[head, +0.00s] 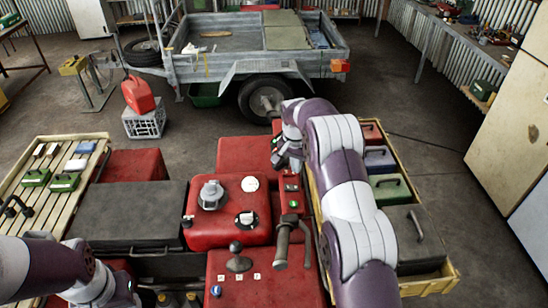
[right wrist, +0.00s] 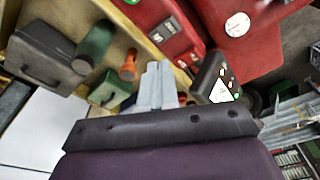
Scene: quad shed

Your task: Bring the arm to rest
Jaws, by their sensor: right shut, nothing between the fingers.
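My right arm, purple and white, reaches forward over the right side of the red quad (head: 232,212). Its gripper (head: 281,160) hangs by a red panel with green switches (head: 291,190); I cannot tell whether they touch. In the right wrist view the pale grey fingers (right wrist: 158,84) are together with nothing between them.
A wooden rack with colored cases (head: 383,160) lies right of the quad, a slatted rack (head: 22,200) left. A handlebar grip (head: 282,243) rises near my right arm. A grey trailer (head: 225,67) stands ahead. Bare floor (head: 430,165) lies right.

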